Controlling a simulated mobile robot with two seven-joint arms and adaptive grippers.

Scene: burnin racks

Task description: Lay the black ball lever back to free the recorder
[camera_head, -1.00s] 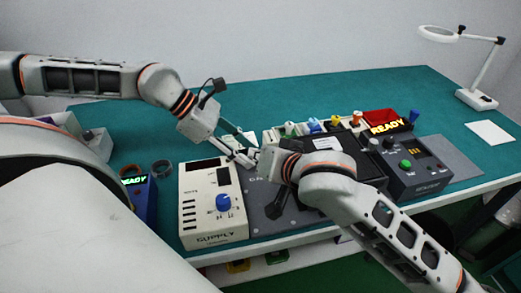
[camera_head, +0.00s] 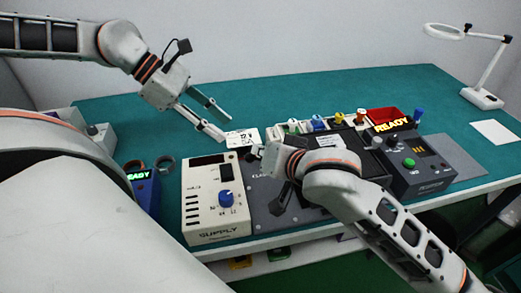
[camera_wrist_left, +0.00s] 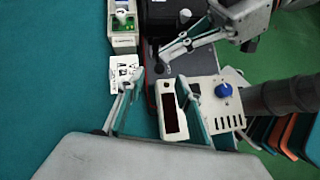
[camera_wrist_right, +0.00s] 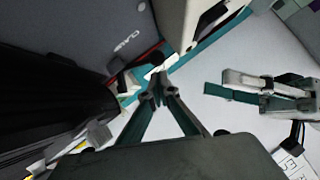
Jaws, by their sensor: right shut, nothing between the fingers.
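The black recorder (camera_head: 333,146) lies on the grey clamp plate (camera_head: 262,195), partly covered by my right arm. A round black shape that looks like the lever's ball (camera_wrist_left: 160,67) is beside my right fingertips in the left wrist view; I cannot tell whether they touch, and the lever's shaft is unclear. My right gripper (camera_wrist_right: 158,92) is shut and empty, low at the back left of the plate. My left gripper (camera_head: 222,125) is open and empty, above the mat behind the supply unit, clear of the recorder.
The cream supply unit (camera_head: 210,216) stands left of the plate. A white label card (camera_head: 242,137) lies behind it. The mat at the back is clear.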

